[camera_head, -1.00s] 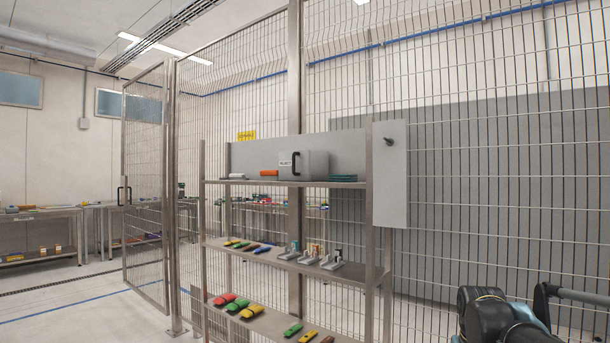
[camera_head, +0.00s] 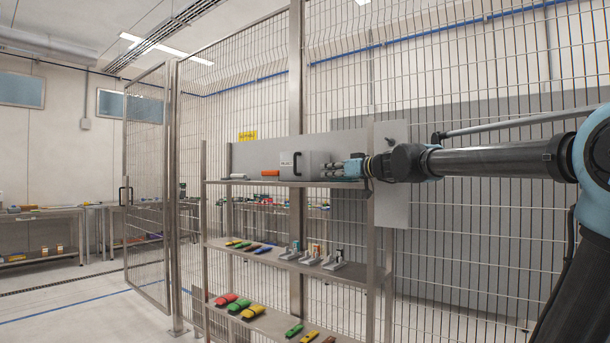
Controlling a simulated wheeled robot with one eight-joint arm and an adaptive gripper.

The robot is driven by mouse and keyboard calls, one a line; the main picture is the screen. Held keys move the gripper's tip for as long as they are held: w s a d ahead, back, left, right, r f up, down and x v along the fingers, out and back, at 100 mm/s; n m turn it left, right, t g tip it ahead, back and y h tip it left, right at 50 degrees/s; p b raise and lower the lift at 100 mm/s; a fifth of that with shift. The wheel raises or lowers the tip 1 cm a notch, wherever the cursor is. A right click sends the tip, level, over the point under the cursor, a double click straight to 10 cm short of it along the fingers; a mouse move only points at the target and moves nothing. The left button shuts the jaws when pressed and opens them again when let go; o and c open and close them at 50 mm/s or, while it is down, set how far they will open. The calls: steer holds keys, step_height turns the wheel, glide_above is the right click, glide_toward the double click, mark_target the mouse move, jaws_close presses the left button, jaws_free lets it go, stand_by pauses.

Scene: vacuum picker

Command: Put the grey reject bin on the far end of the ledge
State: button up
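The grey reject bin (camera_head: 312,159) stands upright on the top shelf, the ledge (camera_head: 250,182), right of its middle. It has a dark handle and a white label on its left part. My gripper (camera_head: 328,169) reaches in from the right at shelf height, its fingers pointing left at the bin's right side. The fingers overlap the bin's right edge in this view, and I cannot tell whether they touch it or how far apart they are. The bin's right part is partly hidden by them.
An orange item (camera_head: 270,173) lies just left of the bin, and a pale roll (camera_head: 236,177) lies near the ledge's left end. Lower shelves hold coloured items. A grey back panel (camera_head: 256,155) and mesh fence stand behind. A post rises at the left.

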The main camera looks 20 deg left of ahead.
step_height(320, 180, up, 3)
steer(key=w+a, duration=0.2)
glide_toward(295, 171)
steer(key=shift+t, duration=0.4)
steer(key=w+a, duration=0.1)
steer(key=a+r, duration=0.1)
steer(key=w+a+r, duration=0.1)
steer(key=shift+w+a, duration=0.4)
steer(key=shift+x, duration=3)
jaws_close()
